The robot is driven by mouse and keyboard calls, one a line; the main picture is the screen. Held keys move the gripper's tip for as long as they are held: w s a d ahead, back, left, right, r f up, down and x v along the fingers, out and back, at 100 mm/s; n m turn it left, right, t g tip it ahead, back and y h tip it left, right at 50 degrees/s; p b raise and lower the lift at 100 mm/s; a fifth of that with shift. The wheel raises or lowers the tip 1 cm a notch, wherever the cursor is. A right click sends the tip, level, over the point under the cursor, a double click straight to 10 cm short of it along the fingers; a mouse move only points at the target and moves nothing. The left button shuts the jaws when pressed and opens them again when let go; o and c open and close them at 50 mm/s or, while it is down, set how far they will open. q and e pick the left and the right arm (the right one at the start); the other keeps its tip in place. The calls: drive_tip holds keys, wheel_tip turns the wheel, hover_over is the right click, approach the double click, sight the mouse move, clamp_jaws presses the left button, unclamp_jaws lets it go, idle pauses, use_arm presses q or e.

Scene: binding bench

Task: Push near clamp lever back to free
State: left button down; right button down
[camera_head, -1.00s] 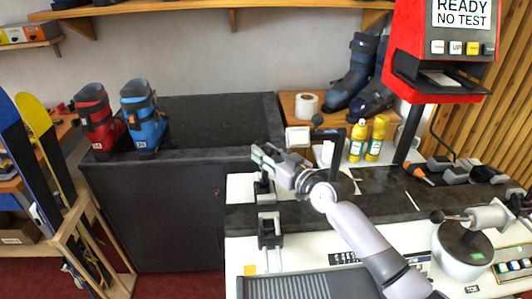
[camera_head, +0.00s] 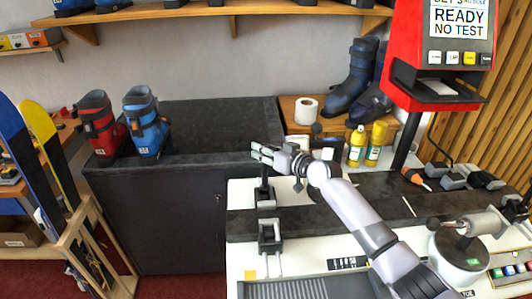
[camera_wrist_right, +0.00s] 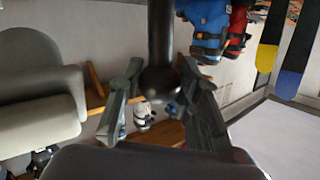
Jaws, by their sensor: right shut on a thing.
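My right gripper (camera_head: 262,152) is above the far end of the white bench. It is shut on a dark rod with a round knob (camera_wrist_right: 160,82), which stands between the two fingers in the right wrist view. In the head view a dark upright lever (camera_head: 264,177) runs from below the fingers down to a black clamp (camera_head: 266,197). A second black clamp (camera_head: 270,237) sits closer to me, with two pale rods on its front side. The fingers partly hide the lever's top. My left gripper is not in view.
A dark cabinet (camera_head: 160,225) stands left of the bench, with red (camera_head: 97,125) and blue (camera_head: 145,120) boots on top. Yellow bottles (camera_head: 357,146) stand behind my right arm. A grey ribbed tray (camera_head: 300,288) lies at the front. The red machine (camera_head: 405,50) is at right.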

drive_tip(key=shift+w+f+m+g, duration=0.1)
drive_tip(key=shift+w+m+g, duration=0.25)
drive_tip(key=shift+w, duration=0.55)
drive_tip(key=c, duration=1.2)
unclamp_jaws()
drive_tip(key=shift+o, duration=0.2)
drive_tip(key=shift+s, duration=0.1)
